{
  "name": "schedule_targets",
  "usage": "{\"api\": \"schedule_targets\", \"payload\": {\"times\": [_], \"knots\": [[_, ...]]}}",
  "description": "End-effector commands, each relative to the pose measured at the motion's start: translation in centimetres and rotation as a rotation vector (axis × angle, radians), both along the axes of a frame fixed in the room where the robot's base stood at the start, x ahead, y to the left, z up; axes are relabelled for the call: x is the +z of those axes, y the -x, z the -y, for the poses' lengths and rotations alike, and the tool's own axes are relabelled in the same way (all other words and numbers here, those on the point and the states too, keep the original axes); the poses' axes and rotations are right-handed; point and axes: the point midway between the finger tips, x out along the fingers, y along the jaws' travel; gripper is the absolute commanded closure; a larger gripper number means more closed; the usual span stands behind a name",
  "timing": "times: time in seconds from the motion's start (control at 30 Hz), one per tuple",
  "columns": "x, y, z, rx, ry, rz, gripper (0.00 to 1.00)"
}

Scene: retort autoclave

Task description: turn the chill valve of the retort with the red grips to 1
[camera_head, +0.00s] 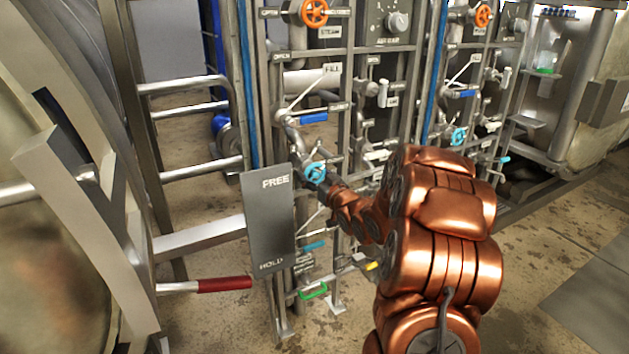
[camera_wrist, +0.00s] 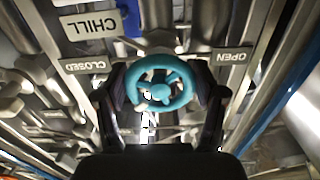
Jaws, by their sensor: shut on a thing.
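The chill valve is a teal handwheel (camera_head: 315,172) on the near pipe rack in the head view, right of the FREE/HOLD plate. In the wrist view the teal wheel (camera_wrist: 136,91) is large and central, below an upside-down CHILL label (camera_wrist: 90,25). A CLOSED label (camera_wrist: 85,66) is at its left and an OPEN label (camera_wrist: 231,57) at its right. My gripper (camera_wrist: 162,90) has one finger on each side of the wheel, shut on its rim. In the head view my arm covers part of the area beside the wheel. The red grip (camera_head: 225,284) is on a bar at lower left.
The grey FREE/HOLD plate (camera_head: 267,222) stands close left of the wheel. A blue-handled FILL lever (camera_head: 313,118) and an orange wheel (camera_head: 314,12) are above. A green handle (camera_head: 314,292) is below. A second teal wheel (camera_head: 459,136) is on the farther rack.

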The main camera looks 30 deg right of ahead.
Motion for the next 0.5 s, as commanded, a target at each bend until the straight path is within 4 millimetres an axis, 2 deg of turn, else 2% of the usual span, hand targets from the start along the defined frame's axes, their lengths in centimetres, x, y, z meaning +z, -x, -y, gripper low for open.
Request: {"api": "schedule_targets", "payload": {"times": [0.2,0.5], "knots": [[-0.19,0.01,0.05,0.002,0.150,-0.013,0.65],[-0.17,0.00,0.10,0.002,0.266,-0.025,0.65]]}}
